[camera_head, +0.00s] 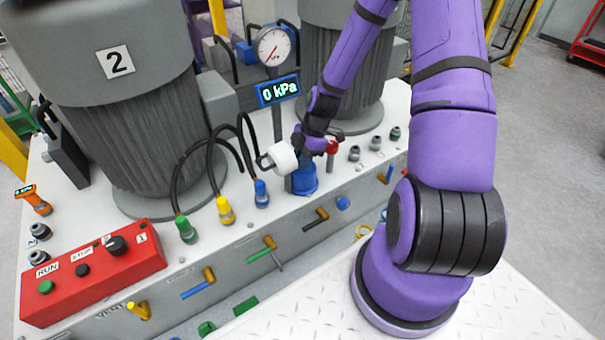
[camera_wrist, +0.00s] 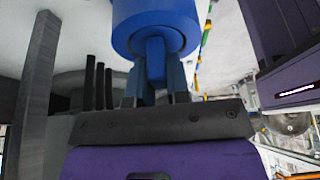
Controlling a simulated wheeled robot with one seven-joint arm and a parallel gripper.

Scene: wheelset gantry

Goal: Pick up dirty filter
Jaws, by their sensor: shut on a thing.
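In the head view my gripper (camera_head: 303,143) is low beside the gauge post, at a white cylinder (camera_head: 283,157) with a grey bracket on its left end. A blue cylindrical housing (camera_head: 304,180) stands on the white deck just below them. In the wrist view my gripper (camera_wrist: 154,88) is shut on the narrow tab of a blue round piece (camera_wrist: 155,22), which extends past the fingertips and out of the frame. I cannot tell whether this piece is the dirty filter, or how it joins the white cylinder. The fingertips are hard to see in the head view.
A pressure gauge (camera_head: 273,46) and a display (camera_head: 278,91) reading 0 kPa stand behind my gripper. Black hoses end in green, yellow and blue connectors (camera_head: 261,193) at left. A finned grey motor (camera_head: 150,140) and a red control box (camera_head: 92,272) stand further left.

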